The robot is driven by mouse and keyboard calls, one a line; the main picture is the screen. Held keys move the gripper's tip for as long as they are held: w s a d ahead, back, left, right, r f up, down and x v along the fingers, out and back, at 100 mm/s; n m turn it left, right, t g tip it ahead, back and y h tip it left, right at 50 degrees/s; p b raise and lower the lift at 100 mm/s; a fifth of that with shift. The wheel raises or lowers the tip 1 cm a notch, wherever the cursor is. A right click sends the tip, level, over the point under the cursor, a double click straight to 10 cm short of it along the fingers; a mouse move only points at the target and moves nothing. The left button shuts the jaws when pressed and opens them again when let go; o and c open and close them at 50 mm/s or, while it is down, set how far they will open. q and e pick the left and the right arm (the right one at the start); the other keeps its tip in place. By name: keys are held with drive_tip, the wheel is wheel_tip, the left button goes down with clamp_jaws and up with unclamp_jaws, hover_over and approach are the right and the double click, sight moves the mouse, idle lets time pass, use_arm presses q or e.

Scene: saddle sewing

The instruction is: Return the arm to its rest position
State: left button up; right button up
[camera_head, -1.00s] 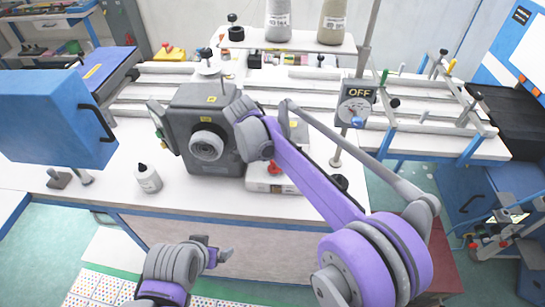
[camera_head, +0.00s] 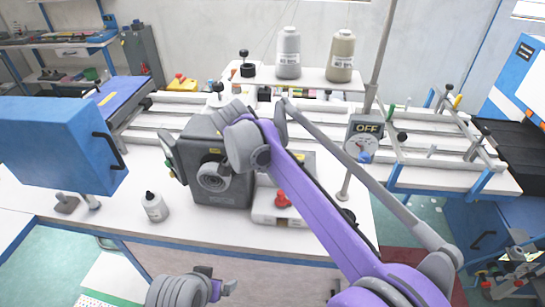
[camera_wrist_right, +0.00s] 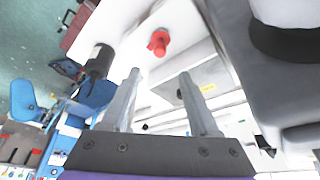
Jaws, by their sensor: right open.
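My right arm reaches in from the lower right in the head view. Its wrist (camera_head: 248,145) is in front of the grey sewing machine head (camera_head: 205,160), and its fingers are hidden there. In the right wrist view my right gripper (camera_wrist_right: 158,76) has its two fingers well apart with nothing between them. A red button (camera_wrist_right: 158,42) lies beyond the fingertips; it also shows in the head view (camera_head: 283,199). My left gripper (camera_head: 220,285) is low in the head view, in front of the table's front edge. Its jaw opening is too small to read.
A blue box (camera_head: 60,145) is at left. A dial marked OFF (camera_head: 364,140) hangs on a pole right of the arm. Thread cones (camera_head: 288,55) stand at the back. Bare tabletop lies around the bottle.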

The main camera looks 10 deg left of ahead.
drive_tip(key=s+d+f+n+y, duration=0.1)
drive_tip(key=s+d+n, duration=0.1)
drive_tip(key=s+d, duration=0.45)
drive_tip(key=s+d+n+y, duration=0.1)
drive_tip(key=s+d+n, duration=0.15)
drive_tip(key=d, duration=0.75)
drive_tip(key=s+d+f+n+t, duration=0.1)
drive_tip(key=s+d+f, duration=0.3)
drive_tip(key=s, duration=0.4)
drive_tip(key=s+d+f+n+t+y, duration=0.1)
drive_tip(key=s+d+f+n, duration=0.2)
drive_tip(key=s+d+f, duration=0.2)
drive_tip(key=s+f, duration=0.1)
drive_tip(key=s, duration=0.2)
drive_tip(key=shift+s+d+f+n+t, duration=0.15)
drive_tip(key=shift+s+f+n+t, duration=0.15)
drive_tip(key=shift+f+n+t, duration=0.1)
idle(0.6)
